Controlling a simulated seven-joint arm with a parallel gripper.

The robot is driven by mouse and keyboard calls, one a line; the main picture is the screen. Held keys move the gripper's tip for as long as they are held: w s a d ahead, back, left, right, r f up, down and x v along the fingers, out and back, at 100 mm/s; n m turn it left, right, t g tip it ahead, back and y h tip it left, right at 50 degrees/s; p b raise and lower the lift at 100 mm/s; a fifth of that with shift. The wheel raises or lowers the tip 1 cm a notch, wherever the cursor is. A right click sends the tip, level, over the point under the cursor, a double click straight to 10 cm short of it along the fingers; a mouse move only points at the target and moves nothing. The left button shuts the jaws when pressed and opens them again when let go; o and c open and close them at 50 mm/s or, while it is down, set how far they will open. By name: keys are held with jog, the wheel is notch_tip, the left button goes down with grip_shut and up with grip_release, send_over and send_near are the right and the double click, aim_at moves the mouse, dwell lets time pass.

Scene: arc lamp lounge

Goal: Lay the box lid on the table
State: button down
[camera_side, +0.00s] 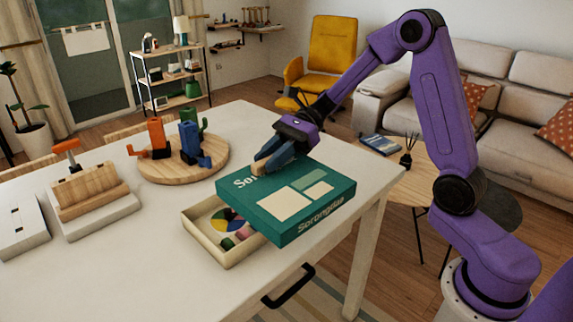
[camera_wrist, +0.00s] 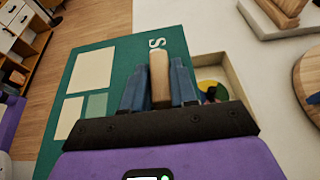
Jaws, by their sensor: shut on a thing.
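The box lid (camera_side: 300,200) is a flat teal slab with pale printed panels and white lettering. It lies across the right part of the open cream box (camera_side: 212,255), leaving the box's left part uncovered; I cannot tell whether they touch. My gripper (camera_side: 272,162) is over the lid's far left part, its blue fingers shut on a pale wooden grip on the lid. In the wrist view the wooden grip (camera_wrist: 159,78) shows between the fingers, with the lid (camera_wrist: 65,90) around it and the box (camera_wrist: 228,70) at right. Coloured pieces show inside the box.
The white table (camera_side: 110,270) has free room at the front left. A round wooden board (camera_side: 150,175) with orange, blue and green figures stands behind the box. A slotted wooden block (camera_side: 92,192) and a white case (camera_side: 20,230) stand at the left.

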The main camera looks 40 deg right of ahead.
jog(key=s+d+f+m+t+h, duration=0.15)
jog(key=d+m+t, duration=0.3)
jog(key=d, duration=1.05)
jog(key=s+d+m+t+h, duration=0.15)
jog(key=d+m+t, duration=0.3)
jog(key=d, duration=0.95)
jog(key=shift+h, duration=0.4)
jog(key=w+d+f, duration=0.2)
jog(key=w+f, duration=0.1)
jog(key=w, duration=0.1)
jog(key=w+d+f, duration=0.2)
jog(key=w+f, duration=0.1)
jog(key=w, duration=0.1)
jog(key=w+d+f, duration=0.2)
jog(key=w+f, duration=0.1)
jog(key=w, duration=0.2)
jog(key=shift+w+f, duration=0.1)
jog(key=shift+f, duration=1.85)
jog(key=c, duration=0.9)
grip_release()
jog(key=shift+f, duration=0.1)
